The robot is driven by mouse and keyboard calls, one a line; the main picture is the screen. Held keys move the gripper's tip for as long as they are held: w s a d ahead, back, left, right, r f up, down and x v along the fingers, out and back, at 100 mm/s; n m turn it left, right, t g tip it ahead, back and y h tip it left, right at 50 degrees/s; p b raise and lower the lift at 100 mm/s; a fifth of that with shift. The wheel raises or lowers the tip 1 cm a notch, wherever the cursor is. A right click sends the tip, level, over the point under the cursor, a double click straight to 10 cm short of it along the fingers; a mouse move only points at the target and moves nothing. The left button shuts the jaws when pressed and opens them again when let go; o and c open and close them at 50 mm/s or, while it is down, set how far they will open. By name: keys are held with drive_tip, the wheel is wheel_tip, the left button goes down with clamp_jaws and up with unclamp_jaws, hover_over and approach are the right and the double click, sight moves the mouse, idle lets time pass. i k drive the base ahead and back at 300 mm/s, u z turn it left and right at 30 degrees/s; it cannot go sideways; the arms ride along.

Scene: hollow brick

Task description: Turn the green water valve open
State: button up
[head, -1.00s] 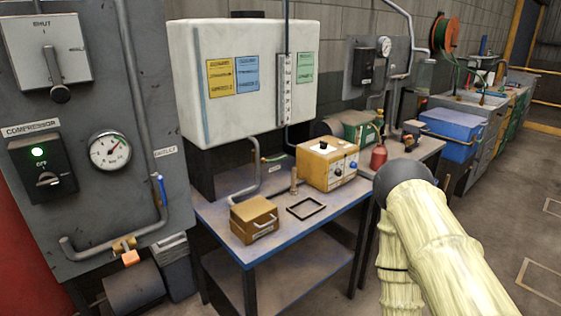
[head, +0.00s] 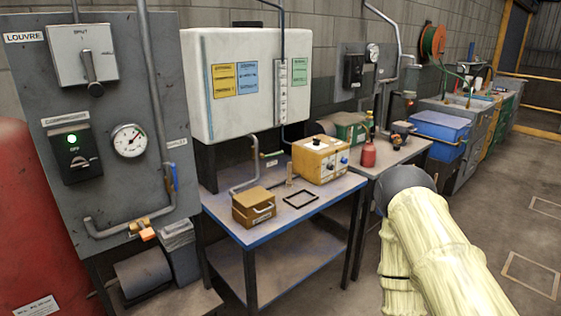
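My gripper is not in view. Only part of my arm in a pale yellow sleeve, with a dark rounded joint, shows at the lower right, well apart from the lever.
The workbench (head: 262,240) carries an ochre box (head: 253,206), a black frame (head: 300,198) and a yellow control box (head: 320,160). A compressor panel (head: 100,190) with a blue handle (head: 174,178) stands at left, beside a red tank (head: 40,230). Floor at right is clear.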

sight(274, 154)
drive_tip(key=u, duration=0.05)
drive_tip(key=k, duration=0.1)
drive_tip(key=z, duration=1.15)
drive_tip(key=i, duration=0.85)
drive_tip(key=u, duration=1.25)
